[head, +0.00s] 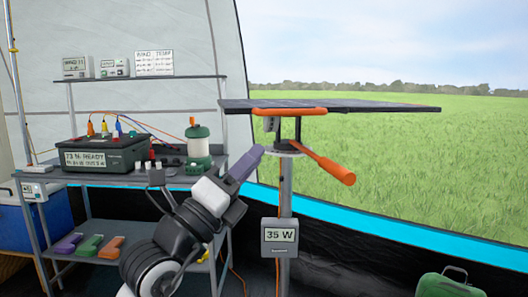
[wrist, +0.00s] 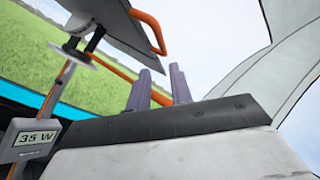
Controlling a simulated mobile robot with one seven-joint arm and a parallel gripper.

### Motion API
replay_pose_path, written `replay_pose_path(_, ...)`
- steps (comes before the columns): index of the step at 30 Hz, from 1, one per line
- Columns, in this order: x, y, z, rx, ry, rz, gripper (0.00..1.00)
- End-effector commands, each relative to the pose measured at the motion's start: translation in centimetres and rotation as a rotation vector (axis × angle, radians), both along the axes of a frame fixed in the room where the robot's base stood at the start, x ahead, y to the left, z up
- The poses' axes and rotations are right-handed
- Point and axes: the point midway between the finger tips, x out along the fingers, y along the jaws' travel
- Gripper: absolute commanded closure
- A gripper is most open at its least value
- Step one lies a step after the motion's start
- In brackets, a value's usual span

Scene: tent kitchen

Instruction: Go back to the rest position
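My gripper (head: 252,160) has purple fingers and points up and to the right, just left of the solar panel's post in the head view. In the wrist view my gripper (wrist: 160,88) shows its two fingers apart with nothing held between them. The orange handle (head: 330,169) under the tilting panel (head: 370,107) slants down to the right, clear of the fingers in the head view. In the wrist view the handle (wrist: 107,73) passes behind the left finger; its distance from the fingers is hard to tell.
A post (head: 285,210) with a "35 W" display (head: 280,237) stands beside my arm. A metal shelf (head: 165,181) at the left holds a black battery box (head: 80,153), a green lantern (head: 198,145) and coloured blocks (head: 90,245). A green case (head: 450,284) sits at lower right.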

Motion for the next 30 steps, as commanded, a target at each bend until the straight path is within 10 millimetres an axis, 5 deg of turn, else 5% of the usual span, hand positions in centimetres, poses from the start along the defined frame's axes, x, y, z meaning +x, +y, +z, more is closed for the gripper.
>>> replay_pose_path(12,-0.3,0.4,-0.2,-0.004,0.0,0.0,0.78)
replay_pose_path(16,-1.1,2.1,0.9,-0.074,-0.004,0.02,0.78)
replay_pose_path(23,-6.9,11.1,5.0,-0.455,-0.075,0.075,0.78)
replay_pose_path(30,-17.4,21.3,6.6,-0.887,-0.288,0.034,0.78)
